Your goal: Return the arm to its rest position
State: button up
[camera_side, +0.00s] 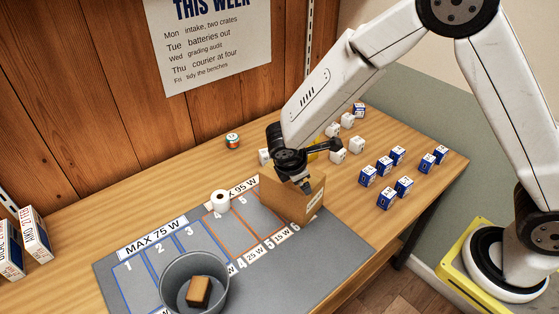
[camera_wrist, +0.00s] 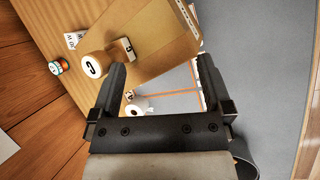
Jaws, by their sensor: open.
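My gripper (camera_side: 303,182) is low over the cardboard box (camera_side: 290,203) at the back right of the grey mat (camera_side: 340,244) in the side view. In the wrist view my gripper (camera_wrist: 162,78) has its two black fingers wide apart. The cardboard box (camera_wrist: 158,45) shows beyond and between them, and nothing is held. Whether the fingers touch the box cannot be told.
A grey bucket (camera_side: 165,279) holds a brown block (camera_side: 198,291). Blue boxes (camera_side: 387,199) and white cubes (camera_side: 338,156) stand at right. A small striped can (camera_side: 233,141) and upright cartons (camera_side: 36,235) stand at the back and left.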

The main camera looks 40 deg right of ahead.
jog(key=s+d+r+m+y, duration=0.2)
jog(key=s+d+r+m, duration=0.1)
jog(key=s+m, duration=0.3)
jog(key=s+d+r+m+y, duration=0.3)
jog(key=s+d+r+m, duration=0.1)
jog(key=s+m, duration=0.3)
jog(key=shift+s+d+m+t, duration=0.3)
jog(key=shift+d+m+t, duration=0.15)
jog(key=shift+m, duration=0.35)
